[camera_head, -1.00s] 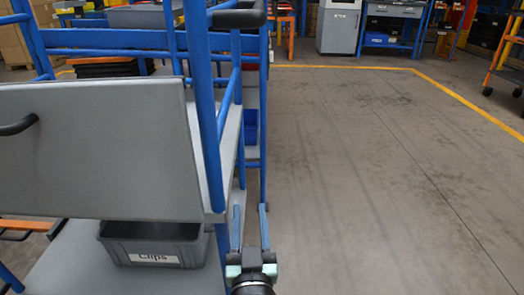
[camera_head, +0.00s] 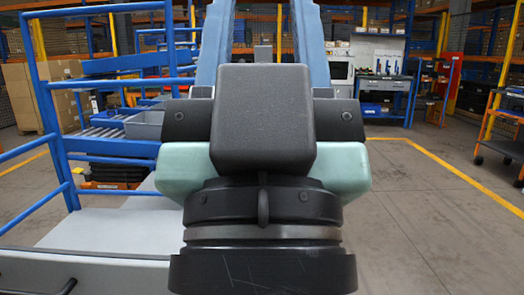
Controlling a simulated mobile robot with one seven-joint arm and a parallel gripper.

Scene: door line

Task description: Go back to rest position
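My gripper (camera_head: 263,15) is raised close in front of the camera and fills the middle of the view. Its two blue fingers point up and away, wide apart, with nothing seen between them. Its dark wrist and pale green sides hide much of the scene behind. The fingertips run up to the top edge of the picture.
A blue-framed cart (camera_head: 42,110) with a grey top (camera_head: 100,228) stands at the left; a black handle shows low on its front. Behind it is a grey bin (camera_head: 145,125). Open floor (camera_head: 410,220) lies right, with a yellow line. An orange rack (camera_head: 505,120) stands far right.

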